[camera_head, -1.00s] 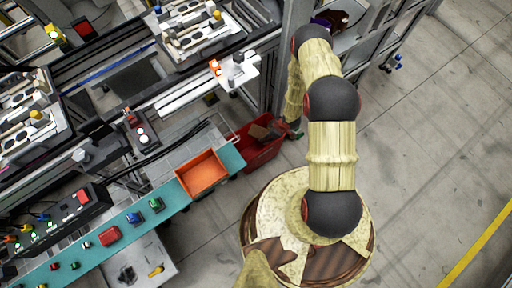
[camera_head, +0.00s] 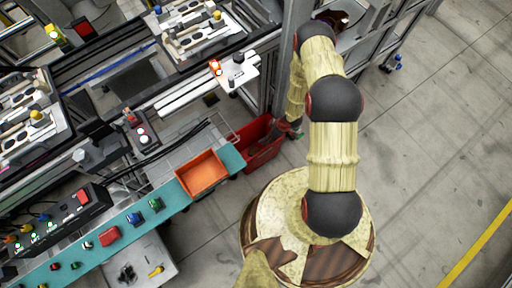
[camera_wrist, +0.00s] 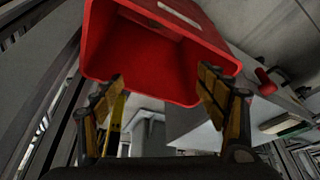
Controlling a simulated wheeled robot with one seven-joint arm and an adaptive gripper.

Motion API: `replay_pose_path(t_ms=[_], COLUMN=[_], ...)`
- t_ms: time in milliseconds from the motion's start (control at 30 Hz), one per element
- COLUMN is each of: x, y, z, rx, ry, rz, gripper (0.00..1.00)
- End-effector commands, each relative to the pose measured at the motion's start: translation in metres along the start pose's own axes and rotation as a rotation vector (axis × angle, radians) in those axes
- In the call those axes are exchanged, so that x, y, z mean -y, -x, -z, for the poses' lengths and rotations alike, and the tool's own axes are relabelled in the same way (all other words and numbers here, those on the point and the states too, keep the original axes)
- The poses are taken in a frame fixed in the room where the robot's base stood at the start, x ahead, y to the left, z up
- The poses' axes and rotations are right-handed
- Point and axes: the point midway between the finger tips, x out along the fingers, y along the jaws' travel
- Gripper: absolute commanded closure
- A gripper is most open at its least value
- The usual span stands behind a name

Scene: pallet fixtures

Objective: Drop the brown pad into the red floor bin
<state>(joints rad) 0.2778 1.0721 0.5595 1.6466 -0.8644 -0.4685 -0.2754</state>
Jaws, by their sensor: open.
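The red floor bin (camera_head: 264,157) stands on the floor beside the end of the teal shelf, partly covered by my arm in the head view. In the wrist view the bin (camera_wrist: 140,50) fills the upper middle, with its open inside facing the camera. My gripper (camera_wrist: 162,80) is open, its two fingers apart in front of the bin with nothing between them. In the head view the gripper is small and dark at the bin and hard to make out. The brown pad cannot be made out in either current view; part of the bin's inside is hidden.
A teal shelf (camera_head: 107,255) with several small coloured parts and an orange tray (camera_head: 203,174) lies left of the bin. Metal workstation frames with fixtures (camera_head: 195,30) stand behind. The grey floor (camera_head: 430,150) on the right is clear.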

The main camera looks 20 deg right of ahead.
Motion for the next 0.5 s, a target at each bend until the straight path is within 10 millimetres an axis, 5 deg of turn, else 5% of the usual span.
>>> replay_pose_path(t_ms=[500], x=[-0.001], y=[0.089], z=[0.000], rx=[-0.001], ry=[0.000], rz=[-0.001], gripper=[0.26])
